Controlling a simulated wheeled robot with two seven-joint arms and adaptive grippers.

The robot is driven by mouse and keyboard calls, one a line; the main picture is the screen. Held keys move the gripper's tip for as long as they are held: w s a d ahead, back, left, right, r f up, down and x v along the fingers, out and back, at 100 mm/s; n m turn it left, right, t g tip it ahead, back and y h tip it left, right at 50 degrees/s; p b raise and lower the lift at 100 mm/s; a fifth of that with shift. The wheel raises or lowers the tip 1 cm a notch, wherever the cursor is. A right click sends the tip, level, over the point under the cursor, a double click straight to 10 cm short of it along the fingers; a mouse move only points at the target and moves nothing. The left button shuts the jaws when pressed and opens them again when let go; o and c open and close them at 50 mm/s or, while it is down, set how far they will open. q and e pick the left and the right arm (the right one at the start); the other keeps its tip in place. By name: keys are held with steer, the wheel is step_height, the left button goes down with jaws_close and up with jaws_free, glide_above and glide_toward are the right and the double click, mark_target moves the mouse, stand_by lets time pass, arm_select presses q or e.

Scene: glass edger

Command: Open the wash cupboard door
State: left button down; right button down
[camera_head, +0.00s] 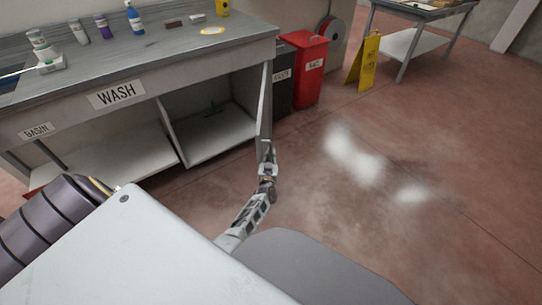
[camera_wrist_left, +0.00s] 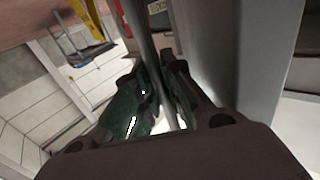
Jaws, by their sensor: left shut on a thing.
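The wash cupboard door (camera_head: 264,108) stands swung out from the bench front, seen nearly edge-on. The open cupboard (camera_head: 208,128) below the WASH label (camera_head: 116,94) shows its pale floor and side wall. My left gripper (camera_head: 268,152) is at the door's outer lower part. In the left wrist view my left gripper (camera_wrist_left: 152,98) is shut on a thin grey bar, the door handle (camera_wrist_left: 143,35), which runs between its fingers. The door panel (camera_wrist_left: 258,60) rises beside it there. My right gripper is not in view.
A dark bin (camera_head: 282,88) and a red bin (camera_head: 306,68) stand right of the bench, behind the door. A yellow floor sign (camera_head: 364,62) and a table (camera_head: 412,42) are farther back. The stained floor (camera_head: 400,140) to the right is clear.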

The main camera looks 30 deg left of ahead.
arm_select(q)
steer(key=shift+w+d, duration=0.1)
steer(key=shift+d, duration=0.05)
steer(key=c, duration=1.8)
jaws_free()
steer(key=shift+o, duration=0.2)
